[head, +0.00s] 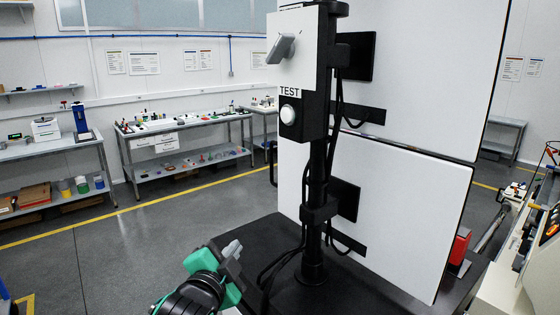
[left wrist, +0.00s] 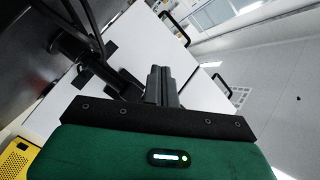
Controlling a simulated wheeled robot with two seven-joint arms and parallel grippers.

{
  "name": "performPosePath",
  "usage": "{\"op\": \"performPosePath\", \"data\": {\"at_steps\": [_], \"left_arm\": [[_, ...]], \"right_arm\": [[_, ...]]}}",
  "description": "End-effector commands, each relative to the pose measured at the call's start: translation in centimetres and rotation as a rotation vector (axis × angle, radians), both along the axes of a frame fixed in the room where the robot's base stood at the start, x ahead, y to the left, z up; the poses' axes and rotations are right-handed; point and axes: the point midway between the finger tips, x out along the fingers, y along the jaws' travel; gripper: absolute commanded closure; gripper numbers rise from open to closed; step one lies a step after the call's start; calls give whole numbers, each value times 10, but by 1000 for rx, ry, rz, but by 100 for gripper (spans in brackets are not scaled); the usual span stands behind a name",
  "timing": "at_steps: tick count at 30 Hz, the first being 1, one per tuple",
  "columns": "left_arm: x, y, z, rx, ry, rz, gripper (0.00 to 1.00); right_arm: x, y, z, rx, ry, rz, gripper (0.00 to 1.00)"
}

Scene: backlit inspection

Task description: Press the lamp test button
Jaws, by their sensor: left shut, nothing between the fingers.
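The lamp test button (head: 288,115) is a round white button in a black housing on the side of a post-mounted box, under a label reading TEST (head: 290,92). A grey lever-like knob (head: 280,48) sits higher on the same white face. My left gripper (head: 232,249) is low in the head view, below and left of the button and well apart from it. Its grey fingers are shut and empty. In the left wrist view the shut fingers (left wrist: 158,82) point toward white panels; the button cannot be made out there. My right gripper is not in view.
A black post (head: 315,190) with hanging cables rises from a dark base. Large white panels (head: 400,200) stand right behind it. A red object (head: 459,246) is at the lower right. Workbenches (head: 185,125) line the far wall. The air left of the post is clear.

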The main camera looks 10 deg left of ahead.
Motion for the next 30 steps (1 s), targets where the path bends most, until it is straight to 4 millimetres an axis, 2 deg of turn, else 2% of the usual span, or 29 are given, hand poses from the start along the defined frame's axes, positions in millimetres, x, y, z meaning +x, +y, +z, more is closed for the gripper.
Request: {"op": "performPosePath", "data": {"at_steps": [1,6,12,15,18,21,30], "left_arm": [[1,-2,29,38,-71,-7,100],[1,-6,108,177,-272,-8,100],[-10,-12,189,331,-489,17,100],[-18,-15,219,390,-570,33,100],[-25,-16,239,432,-627,49,100],[-29,-18,250,456,-659,58,100],[-31,-18,255,467,-673,63,100]], "right_arm": [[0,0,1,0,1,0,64],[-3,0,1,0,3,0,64],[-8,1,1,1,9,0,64],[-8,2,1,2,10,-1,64],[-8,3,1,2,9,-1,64],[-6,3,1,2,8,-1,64],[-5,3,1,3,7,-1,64]]}}
